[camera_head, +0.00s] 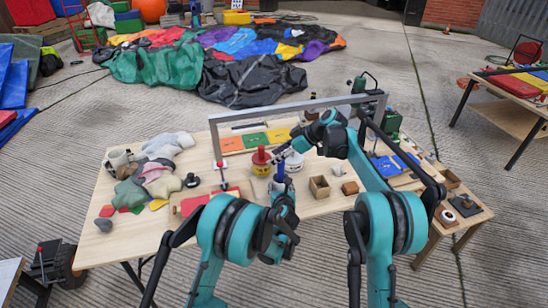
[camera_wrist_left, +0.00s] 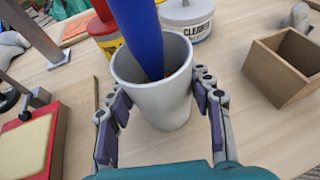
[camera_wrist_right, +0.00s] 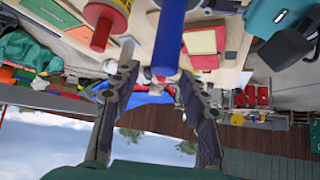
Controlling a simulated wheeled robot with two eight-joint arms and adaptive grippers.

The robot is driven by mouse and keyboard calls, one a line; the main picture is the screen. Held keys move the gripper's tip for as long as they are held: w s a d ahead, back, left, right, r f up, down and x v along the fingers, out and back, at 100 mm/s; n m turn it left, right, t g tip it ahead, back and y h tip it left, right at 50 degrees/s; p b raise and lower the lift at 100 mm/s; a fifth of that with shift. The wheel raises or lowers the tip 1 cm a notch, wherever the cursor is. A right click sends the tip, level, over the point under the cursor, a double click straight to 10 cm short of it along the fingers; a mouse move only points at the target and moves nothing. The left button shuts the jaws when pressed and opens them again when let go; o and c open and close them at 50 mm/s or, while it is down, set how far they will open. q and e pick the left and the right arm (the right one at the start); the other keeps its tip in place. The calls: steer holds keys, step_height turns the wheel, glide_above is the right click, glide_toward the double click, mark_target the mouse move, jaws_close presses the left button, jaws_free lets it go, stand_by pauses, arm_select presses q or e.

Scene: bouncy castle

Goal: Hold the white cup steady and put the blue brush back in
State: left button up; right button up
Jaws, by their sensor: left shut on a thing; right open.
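The white cup (camera_wrist_left: 165,103) stands upright between the fingers of my left gripper (camera_wrist_left: 160,88), which is shut on it. The blue brush (camera_wrist_left: 148,38) reaches down into the cup's mouth, its lower end partly hidden inside. In the head view the brush (camera_head: 280,170) stands up above my left gripper (camera_head: 281,196), and the cup is mostly hidden. My right gripper (camera_wrist_right: 160,88) is open, with fingers apart on either side of the brush's blue handle (camera_wrist_right: 171,32). I cannot tell whether a finger touches it.
A red and yellow container (camera_head: 261,161) and a white cleaner tub (camera_wrist_left: 187,20) stand close behind the cup. An open wooden box (camera_head: 320,187) is to the right. A red board (camera_head: 208,200) lies left. A grey frame (camera_head: 216,140) spans the table's back.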

steer(key=v, duration=1)
steer(key=shift+d+r, duration=0.2)
steer(key=shift+s, duration=0.1)
arm_select(q)
steer(key=o, duration=1.3)
